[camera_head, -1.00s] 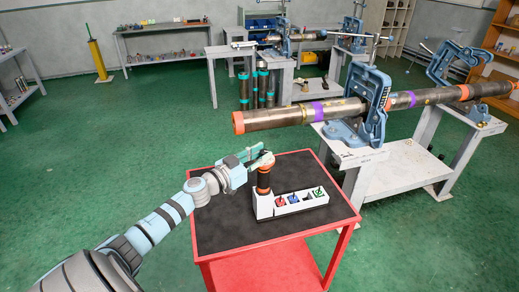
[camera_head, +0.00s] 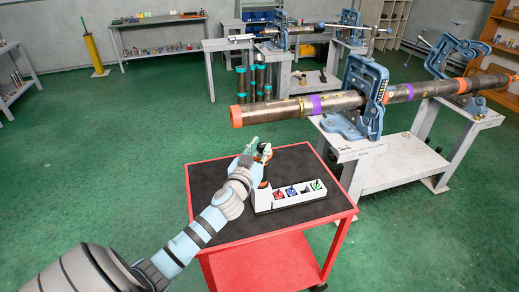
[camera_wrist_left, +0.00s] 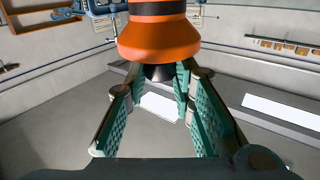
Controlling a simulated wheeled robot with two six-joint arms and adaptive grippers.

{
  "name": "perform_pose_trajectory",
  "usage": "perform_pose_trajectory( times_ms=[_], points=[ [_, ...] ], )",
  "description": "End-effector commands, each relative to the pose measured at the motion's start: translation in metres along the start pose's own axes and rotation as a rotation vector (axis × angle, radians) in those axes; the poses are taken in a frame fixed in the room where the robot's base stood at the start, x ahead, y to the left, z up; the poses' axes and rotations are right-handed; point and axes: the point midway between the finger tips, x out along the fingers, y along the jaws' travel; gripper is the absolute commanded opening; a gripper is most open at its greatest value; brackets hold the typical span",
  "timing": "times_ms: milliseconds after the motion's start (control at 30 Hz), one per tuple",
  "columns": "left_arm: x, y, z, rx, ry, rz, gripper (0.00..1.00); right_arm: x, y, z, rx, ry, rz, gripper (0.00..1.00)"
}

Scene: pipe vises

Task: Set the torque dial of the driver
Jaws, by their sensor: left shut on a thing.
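The driver (camera_wrist_left: 158,38), orange and black, stands upright in the left end of a white holder (camera_head: 285,202) on the cart. In the head view my left gripper (camera_head: 260,153) is at the upper part of the driver and hides much of it. In the left wrist view the teal fingers of the gripper (camera_wrist_left: 165,73) close around a dark narrow part beside the wide orange flare. I cannot make out dial markings. My right gripper is not in view.
The holder's compartments hold small red (camera_head: 279,195), blue (camera_head: 292,191) and green (camera_head: 316,185) pieces. The red cart's black top (camera_head: 225,221) has free room around the holder. A pipe (camera_head: 270,112) in blue vises stands behind to the right.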

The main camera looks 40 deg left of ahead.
Motion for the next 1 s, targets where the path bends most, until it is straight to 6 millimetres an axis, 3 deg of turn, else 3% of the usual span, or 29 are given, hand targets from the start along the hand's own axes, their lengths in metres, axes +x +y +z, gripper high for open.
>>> perform_pose_trajectory(
  times_ms=[867, 900, 1000],
  points=[
    [0.0, -0.0005, 0.0002, 0.002, 0.0, 0.0, 0.0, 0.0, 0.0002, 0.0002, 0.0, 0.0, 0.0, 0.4],
    [0.0, -0.0005, 0.0002, 0.002, 0.0, 0.0, 0.28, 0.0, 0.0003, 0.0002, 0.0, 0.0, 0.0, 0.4],
    [0.0, -0.0004, 0.0003, 0.002, 0.0, 0.0, 0.43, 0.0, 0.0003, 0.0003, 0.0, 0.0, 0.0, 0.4]
  ],
)
